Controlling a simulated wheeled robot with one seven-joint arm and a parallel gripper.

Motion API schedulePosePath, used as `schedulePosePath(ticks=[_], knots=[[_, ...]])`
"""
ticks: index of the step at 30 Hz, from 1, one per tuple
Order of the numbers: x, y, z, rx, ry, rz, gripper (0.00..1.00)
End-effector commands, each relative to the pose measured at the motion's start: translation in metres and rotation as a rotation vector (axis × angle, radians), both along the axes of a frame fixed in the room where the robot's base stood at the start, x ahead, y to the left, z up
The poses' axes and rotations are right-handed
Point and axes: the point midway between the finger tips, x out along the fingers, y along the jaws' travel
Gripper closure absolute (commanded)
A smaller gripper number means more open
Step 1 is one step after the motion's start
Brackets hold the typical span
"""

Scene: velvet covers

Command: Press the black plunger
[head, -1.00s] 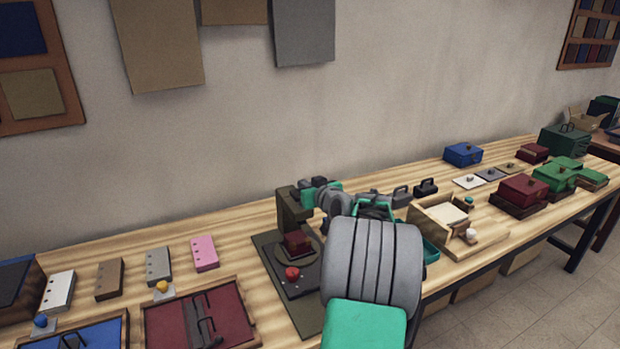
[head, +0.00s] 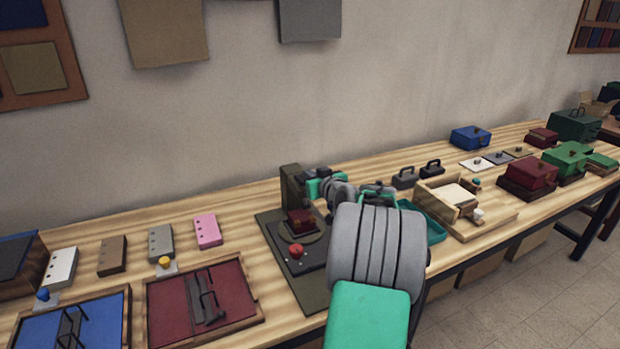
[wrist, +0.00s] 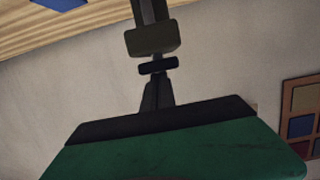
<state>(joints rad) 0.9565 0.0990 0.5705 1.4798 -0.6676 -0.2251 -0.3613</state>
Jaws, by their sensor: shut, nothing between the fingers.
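In the wrist view, which looks upside down, the black plunger (wrist: 158,65) is a flat dark cap at the olive press head (wrist: 152,40). My gripper (wrist: 157,84) is shut and empty. Its dark fingertips point at the plunger and appear close to it; I cannot tell whether they touch.
A teal tray (head: 428,222) and a wooden box (head: 452,208) lie right of my arm. Two black-handled stamps (head: 431,170) stand behind. Wooden frames with a red panel (head: 232,300) and blue panel (head: 100,325) lie left. Bare table shows behind the pink block (head: 207,231).

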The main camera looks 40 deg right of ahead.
Motion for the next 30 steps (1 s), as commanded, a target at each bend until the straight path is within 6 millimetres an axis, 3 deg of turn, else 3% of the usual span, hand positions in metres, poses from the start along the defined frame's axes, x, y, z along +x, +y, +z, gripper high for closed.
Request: schedulePosePath(ticks=[1,8,11,16,24,30], knots=[[-0.002,0.001,-0.010,0.014,0.016,0.000,1.00],[-0.002,0.002,-0.010,0.018,0.020,0.000,1.00],[-0.001,0.003,0.000,0.016,0.018,0.003,1.00],[0.001,0.005,0.041,0.005,0.006,0.008,1.00],[-0.062,0.022,0.054,0.003,0.003,0.004,1.00],[-0.088,0.030,0.063,0.002,0.002,0.006,1.00]])
